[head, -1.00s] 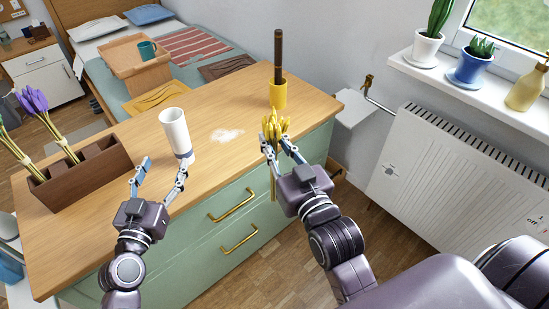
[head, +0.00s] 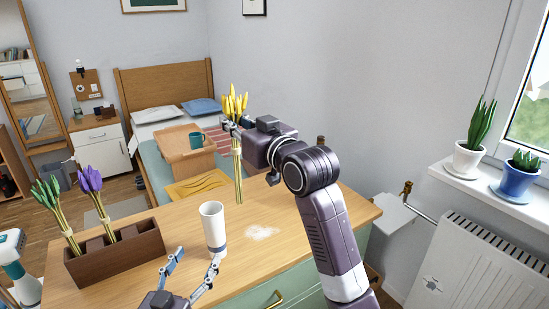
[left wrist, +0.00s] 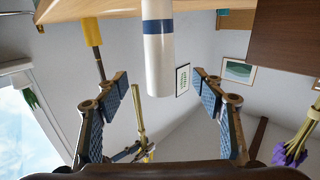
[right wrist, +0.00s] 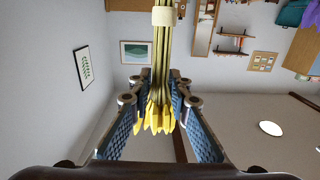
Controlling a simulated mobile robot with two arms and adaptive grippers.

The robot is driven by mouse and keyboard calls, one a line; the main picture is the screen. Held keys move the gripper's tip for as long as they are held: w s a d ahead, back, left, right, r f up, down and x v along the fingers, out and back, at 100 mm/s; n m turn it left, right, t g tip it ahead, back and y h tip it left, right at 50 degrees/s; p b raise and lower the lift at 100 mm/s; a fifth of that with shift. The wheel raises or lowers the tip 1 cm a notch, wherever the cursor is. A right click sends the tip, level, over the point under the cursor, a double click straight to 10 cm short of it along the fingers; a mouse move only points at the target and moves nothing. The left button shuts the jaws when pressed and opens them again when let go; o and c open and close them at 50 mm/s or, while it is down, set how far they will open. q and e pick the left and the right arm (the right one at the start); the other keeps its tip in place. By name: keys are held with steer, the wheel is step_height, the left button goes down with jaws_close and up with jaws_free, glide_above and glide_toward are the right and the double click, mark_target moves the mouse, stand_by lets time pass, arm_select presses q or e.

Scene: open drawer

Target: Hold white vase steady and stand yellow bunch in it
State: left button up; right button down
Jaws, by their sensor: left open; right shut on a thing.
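The white vase (head: 213,226), with a blue band near its base, stands upright on the wooden dresser top. It also shows in the left wrist view (left wrist: 158,55), ahead of the open fingers. My left gripper (head: 194,266) is open, its fingertips just in front of the vase and not closed on it. My right gripper (head: 236,128) is shut on the yellow bunch (head: 238,160), flowers up and stems hanging down. The bunch is raised above the dresser, a little right of and above the vase. In the right wrist view the bunch (right wrist: 161,60) sits between the fingers.
A brown planter box (head: 115,253) with green and purple bunches stands left of the vase. A white patch (head: 262,233) lies on the dresser top (head: 180,230) right of the vase. The yellow pot is mostly hidden behind my right arm. A bed stands behind.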

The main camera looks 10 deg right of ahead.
mark_target(210, 235)
arm_select(q)
steer(key=x, duration=1.2)
arm_select(e)
steer(key=a+r+n+g+y, duration=0.1)
steer(key=a+r+y, duration=0.1)
steer(key=a+r, duration=0.5)
steer(key=shift+a+r+n+y, duration=0.3)
steer(key=shift+a+r+n, duration=0.1)
steer(key=shift+r, duration=0.5)
steer(key=shift+s, duration=0.1)
arm_select(q)
steer(key=c, duration=1.5)
arm_select(e)
step_height(210, 235, down, 13)
steer(key=c, duration=1.7)
jaws_free()
